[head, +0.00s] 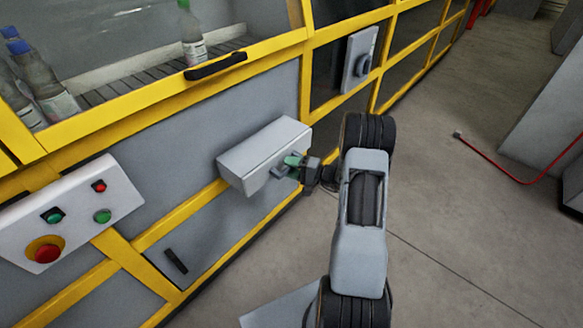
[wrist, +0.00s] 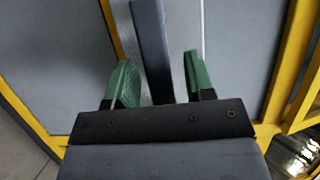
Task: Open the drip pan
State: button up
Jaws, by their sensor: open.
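A light grey box (head: 262,150), which looks like the drip pan, sticks out from the machine's front below the window. It seems shut, though its inside is hidden. My gripper (head: 291,165) is at the right front end of this box, with a green finger showing. In the wrist view, my gripper (wrist: 158,62) is open, with one green finger on each side of a dark grey bar (wrist: 150,40) that looks like the pan's handle. Gaps show between the bar and both fingers. The pan's pale front (wrist: 184,25) lies behind the bar.
A white button panel (head: 75,215) juts out at the left. A black window handle (head: 216,66) is above the box, and another black handle (head: 176,261) sits on a lower panel. A grey switch box (head: 360,58) is to the right. Open floor (head: 440,210) lies right of my arm.

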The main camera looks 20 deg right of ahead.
jog(key=shift+c, duration=0.2)
grip_shut()
dwell(0.3)
